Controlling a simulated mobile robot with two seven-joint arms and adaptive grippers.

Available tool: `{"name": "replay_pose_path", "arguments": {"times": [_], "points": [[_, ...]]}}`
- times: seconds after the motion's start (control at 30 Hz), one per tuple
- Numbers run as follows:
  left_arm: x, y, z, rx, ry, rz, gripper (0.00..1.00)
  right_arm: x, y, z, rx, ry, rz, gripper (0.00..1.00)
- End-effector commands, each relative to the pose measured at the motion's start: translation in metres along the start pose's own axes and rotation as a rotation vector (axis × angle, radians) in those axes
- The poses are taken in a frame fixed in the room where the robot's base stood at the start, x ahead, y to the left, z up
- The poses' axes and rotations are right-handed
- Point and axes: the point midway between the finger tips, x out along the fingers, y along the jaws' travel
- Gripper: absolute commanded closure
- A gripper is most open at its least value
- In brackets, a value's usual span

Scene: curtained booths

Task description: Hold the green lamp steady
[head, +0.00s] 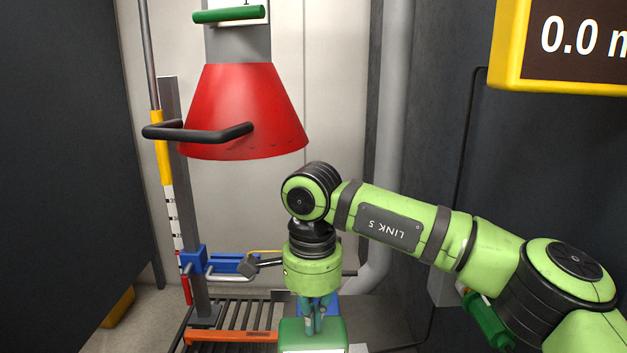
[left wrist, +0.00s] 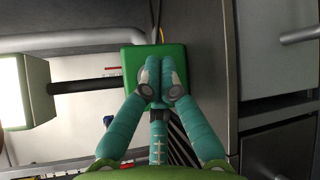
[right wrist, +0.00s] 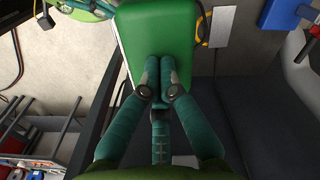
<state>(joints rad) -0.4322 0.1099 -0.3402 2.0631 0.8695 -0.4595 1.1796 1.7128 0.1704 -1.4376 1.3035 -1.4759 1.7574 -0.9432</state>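A green block (head: 312,335), likely part of the green lamp, stands at the bottom of the head view, cut off by the edge. My right gripper (head: 316,325) points down over it, fingers together. In the right wrist view the fingertips (right wrist: 158,65) lie against or just in front of a green block (right wrist: 155,25). The left wrist view shows my left gripper (left wrist: 158,65) with its fingertips together over a green block (left wrist: 135,60). A black rod joins that block to a lit, green-rimmed lamp head (left wrist: 25,90). Contact is unclear. The left gripper is outside the head view.
A red cone hood (head: 245,105) with a black handle hangs above left of my right arm. A striped pole (head: 172,200) and blue clamp (head: 215,262) stand at left, over a slatted grate (head: 250,312). A yellow-framed display (head: 565,45) reads 0.0. Dark panels flank both sides.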

Motion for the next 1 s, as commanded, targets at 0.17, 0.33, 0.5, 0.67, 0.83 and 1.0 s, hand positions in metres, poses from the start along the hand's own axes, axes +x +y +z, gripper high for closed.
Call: {"name": "replay_pose_path", "arguments": {"times": [0.17, 0.33, 0.5, 0.67, 0.83, 1.0], "points": [[0.009, 0.0059, -0.0066, 0.001, 0.0, 0.0, 1.0, 0.0055, 0.0017, 0.0003, -0.001, 0.001, 0.012, 1.0], [0.011, 0.0072, -0.0083, 0.0, 0.0, -0.001, 1.0, 0.0056, 0.0017, 0.0003, -0.001, 0.001, 0.012, 1.0], [0.0109, 0.0072, -0.0083, 0.0, 0.0, -0.001, 1.0, 0.0056, 0.0017, 0.0003, -0.001, 0.001, 0.012, 1.0], [0.0109, 0.0071, -0.0082, 0.0, 0.0, -0.001, 1.0, 0.0056, 0.0017, 0.0004, -0.002, 0.001, 0.012, 1.0], [0.0108, 0.0071, -0.0082, 0.0, 0.0, -0.001, 1.0, 0.0056, 0.0017, 0.0004, -0.002, 0.001, 0.012, 1.0], [0.0108, 0.007, -0.0081, 0.0, 0.0, -0.001, 1.0, 0.0056, 0.0017, 0.0004, -0.002, 0.001, 0.012, 1.0]]}}
